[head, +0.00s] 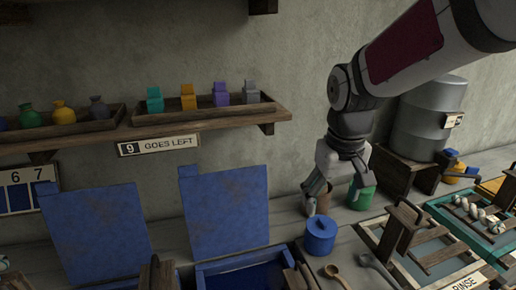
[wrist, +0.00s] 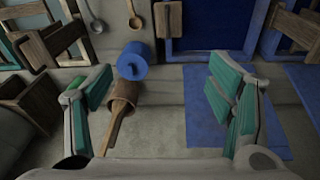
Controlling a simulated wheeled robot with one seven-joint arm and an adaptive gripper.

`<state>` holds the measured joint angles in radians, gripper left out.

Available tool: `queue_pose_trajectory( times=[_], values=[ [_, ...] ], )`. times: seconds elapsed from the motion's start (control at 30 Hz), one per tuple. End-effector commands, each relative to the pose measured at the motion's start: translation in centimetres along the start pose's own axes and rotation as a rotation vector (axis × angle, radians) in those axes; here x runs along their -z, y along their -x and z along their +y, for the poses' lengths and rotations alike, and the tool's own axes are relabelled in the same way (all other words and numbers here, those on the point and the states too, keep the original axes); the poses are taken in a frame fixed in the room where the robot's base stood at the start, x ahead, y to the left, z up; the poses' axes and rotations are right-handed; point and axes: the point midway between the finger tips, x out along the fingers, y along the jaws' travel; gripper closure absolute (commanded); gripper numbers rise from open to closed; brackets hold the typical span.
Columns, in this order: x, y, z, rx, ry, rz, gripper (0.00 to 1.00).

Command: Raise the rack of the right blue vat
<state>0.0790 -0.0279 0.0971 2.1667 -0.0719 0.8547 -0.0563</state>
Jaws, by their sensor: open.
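The right blue vat (head: 240,274) sits at the bottom of the head view, its blue lid (head: 226,214) tilted up behind it. A wooden piece (head: 298,274), likely part of its rack, stands at its right edge and is cut off by the frame. In the wrist view the vat (wrist: 212,27) is at the top, with wooden pieces (wrist: 172,20) at its left edge. My gripper (head: 337,192) is open and empty, pointing down over the bench behind and to the right of the vat. In the wrist view its green-padded fingers (wrist: 168,100) are wide apart.
A blue lidded jar (head: 320,236) stands between my gripper and the front. A brown cup (wrist: 122,100) with a wooden handle and a green pot (head: 362,197) are close to the fingers. A wooden spoon (head: 336,275) and ladle (head: 377,268) lie right of the vat. A shelf (head: 205,121) overhangs the lids.

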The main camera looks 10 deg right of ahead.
Motion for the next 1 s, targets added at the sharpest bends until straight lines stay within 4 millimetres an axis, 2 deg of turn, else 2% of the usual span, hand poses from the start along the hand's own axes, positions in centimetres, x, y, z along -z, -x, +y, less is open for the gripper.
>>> queue_pose_trajectory(
  times=[0.2, 0.4, 0.77, 1.0],
  values=[
    [3.4, -4.5, 0.0, 0.033, 0.046, -0.083, 0.25],
    [4.9, -8.4, -0.3, 0.064, 0.069, -0.126, 0.25],
    [5.4, -11.4, -0.6, 0.078, 0.079, -0.141, 0.25],
    [5.0, -14.3, -0.8, 0.078, 0.079, -0.141, 0.25]
  ],
)
